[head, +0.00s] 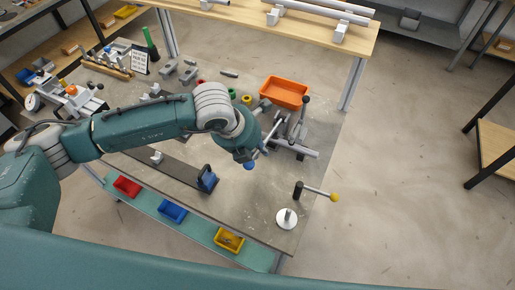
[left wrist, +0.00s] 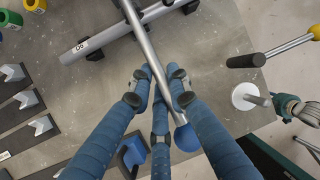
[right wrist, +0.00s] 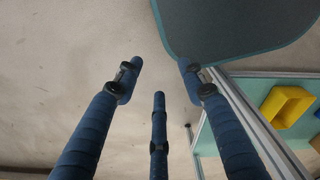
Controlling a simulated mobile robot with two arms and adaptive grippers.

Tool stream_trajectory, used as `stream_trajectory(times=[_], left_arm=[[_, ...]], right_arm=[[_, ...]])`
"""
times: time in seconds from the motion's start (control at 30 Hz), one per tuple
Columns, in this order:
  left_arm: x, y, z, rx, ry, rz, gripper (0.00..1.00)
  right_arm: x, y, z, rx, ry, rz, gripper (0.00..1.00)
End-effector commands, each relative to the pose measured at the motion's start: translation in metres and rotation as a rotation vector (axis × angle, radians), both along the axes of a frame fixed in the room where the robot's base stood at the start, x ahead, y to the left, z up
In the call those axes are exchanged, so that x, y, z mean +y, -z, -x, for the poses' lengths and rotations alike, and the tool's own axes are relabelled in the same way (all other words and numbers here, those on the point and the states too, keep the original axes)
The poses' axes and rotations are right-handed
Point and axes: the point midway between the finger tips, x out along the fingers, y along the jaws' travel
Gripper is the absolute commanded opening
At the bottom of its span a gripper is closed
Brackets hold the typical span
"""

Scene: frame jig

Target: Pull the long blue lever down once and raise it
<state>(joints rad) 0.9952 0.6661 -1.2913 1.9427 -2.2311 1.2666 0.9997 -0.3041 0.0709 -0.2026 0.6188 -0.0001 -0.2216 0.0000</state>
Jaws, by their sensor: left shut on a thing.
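The long lever is a silver rod ending in a blue ball knob (head: 248,165), beside the frame jig on the workbench (head: 255,205). In the left wrist view the rod (left wrist: 147,42) runs down between my left fingers and its blue knob (left wrist: 187,138) lies nearer the palm. My left gripper (left wrist: 160,82) is shut on the lever's rod, just above the knob. The fingertips are largely hidden behind my wrist in the head view. My right gripper (right wrist: 158,75) is open and empty, over the floor away from the lever.
A black-and-silver lever with a yellow knob (head: 335,197) and a white round base with a post (head: 287,219) stand to the right. An orange tray (head: 285,92) and a black-knobbed upright lever (head: 306,101) stand behind. Red, blue and yellow bins (head: 228,241) sit on the lower shelf.

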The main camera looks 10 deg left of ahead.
Motion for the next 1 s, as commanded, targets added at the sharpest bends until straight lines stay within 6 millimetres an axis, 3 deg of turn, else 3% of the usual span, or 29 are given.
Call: stream_trajectory(times=[0.27, 0.63, 1.0], left_arm=[[-0.003, -0.02, -0.007, 0.085, 0.001, -0.027, 0.0], [-0.011, -0.061, -0.029, 0.339, 0.002, -0.109, 0.0], [-0.017, -0.084, -0.047, 0.501, 0.003, -0.161, 0.0]], right_arm=[[-0.002, -0.006, -0.003, -0.005, -0.002, 0.002, 0.4], [-0.01, -0.008, -0.005, -0.007, 0.0, 0.011, 0.4], [-0.011, -0.003, -0.006, -0.009, 0.0, 0.011, 0.4]])
